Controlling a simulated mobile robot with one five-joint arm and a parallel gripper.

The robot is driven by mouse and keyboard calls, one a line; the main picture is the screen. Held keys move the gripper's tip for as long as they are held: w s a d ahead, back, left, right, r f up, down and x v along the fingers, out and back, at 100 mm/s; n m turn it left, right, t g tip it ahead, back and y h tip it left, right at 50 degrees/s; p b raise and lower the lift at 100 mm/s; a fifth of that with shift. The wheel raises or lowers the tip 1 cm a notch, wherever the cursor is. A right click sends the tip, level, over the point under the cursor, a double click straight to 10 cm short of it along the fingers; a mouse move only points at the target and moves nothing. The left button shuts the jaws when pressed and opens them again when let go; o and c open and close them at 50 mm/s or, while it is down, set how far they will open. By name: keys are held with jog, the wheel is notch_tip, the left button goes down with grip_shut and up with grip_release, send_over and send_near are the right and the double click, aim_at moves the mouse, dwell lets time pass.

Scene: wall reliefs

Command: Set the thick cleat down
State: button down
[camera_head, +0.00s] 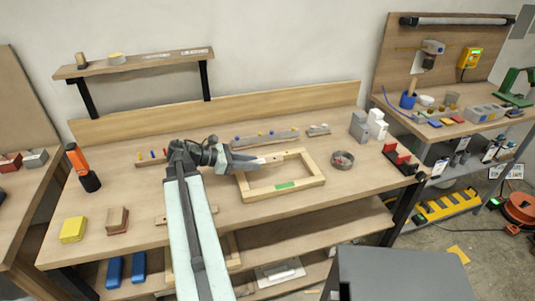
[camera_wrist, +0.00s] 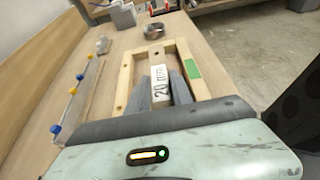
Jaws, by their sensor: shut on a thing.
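My gripper (camera_head: 256,164) is shut on a short wooden cleat (camera_head: 272,158) over the workbench. In the wrist view, the cleat (camera_wrist: 157,58) lies between the two grey fingers of my gripper (camera_wrist: 163,88). It has a white label reading "20 mm" and a bare wooden far end with a dark hole. A pale wooden frame (camera_head: 256,193) with a green patch lies flat on the bench around and below the cleat. The cleat's tip is near the frame's far bar. I cannot tell whether it touches the frame or bench.
A round metal dish (camera_head: 342,160) sits right of the frame. A rail with coloured pegs (camera_head: 265,137) lies behind it. A red-and-black holder (camera_head: 400,157) is at the bench's right end.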

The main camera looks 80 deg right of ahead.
jog(key=b, duration=0.1)
send_over(266, 156)
jog(key=a, duration=0.1)
jog(key=shift+w+f, duration=0.1)
jog(key=shift+f, duration=0.5)
jog(key=shift+d+f, duration=0.15)
jog(key=shift+d, duration=0.45)
jog(key=f+b, duration=0.1)
jog(key=b, duration=0.1)
jog(key=f+b, duration=0.2)
jog(key=shift+a+f, duration=0.2)
jog(key=shift+f, duration=0.1)
jog(key=shift+r, duration=0.2)
jog(key=shift+f, duration=0.15)
jog(key=c, duration=1.5)
grip_release()
jog(key=shift+f, duration=0.1)
jog(key=shift+c, duration=0.2)
jog(key=o, duration=0.4)
